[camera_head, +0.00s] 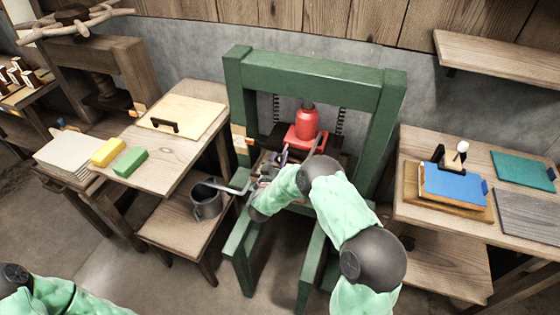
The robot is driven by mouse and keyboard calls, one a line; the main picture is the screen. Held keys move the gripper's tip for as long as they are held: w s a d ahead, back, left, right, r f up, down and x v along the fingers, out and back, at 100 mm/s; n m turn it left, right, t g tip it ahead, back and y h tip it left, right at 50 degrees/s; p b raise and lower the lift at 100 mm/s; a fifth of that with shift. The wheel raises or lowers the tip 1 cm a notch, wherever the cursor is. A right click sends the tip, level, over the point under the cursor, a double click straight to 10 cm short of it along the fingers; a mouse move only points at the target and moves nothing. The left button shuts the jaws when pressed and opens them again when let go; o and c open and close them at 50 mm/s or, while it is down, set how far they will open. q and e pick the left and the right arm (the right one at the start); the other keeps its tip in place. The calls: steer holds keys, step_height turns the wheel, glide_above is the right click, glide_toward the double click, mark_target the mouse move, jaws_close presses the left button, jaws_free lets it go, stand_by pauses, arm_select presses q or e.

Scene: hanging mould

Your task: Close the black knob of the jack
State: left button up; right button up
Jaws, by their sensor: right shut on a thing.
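The red jack (307,122) stands upright inside the green press frame (318,78), on a red base. Its black knob is not visible; my right arm and gripper cover the area in front of the jack. My right gripper (281,160) is at the front of the jack's base, small and partly hidden by my own wrist. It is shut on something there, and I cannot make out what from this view. My left arm shows only at the bottom left corner, and its gripper is out of the picture.
A left table (180,150) holds a wooden board, a yellow block (107,152) and a green block (130,162). A grey pot (207,203) stands on the lower shelf. A right table holds a blue pad (453,185) and boards. The press posts stand close around my right gripper.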

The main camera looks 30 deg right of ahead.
steer(key=shift+f, duration=0.1)
steer(key=o, duration=1.2)
steer(key=shift+c, duration=0.2)
steer(key=v, duration=1.2)
steer(key=shift+s, duration=0.1)
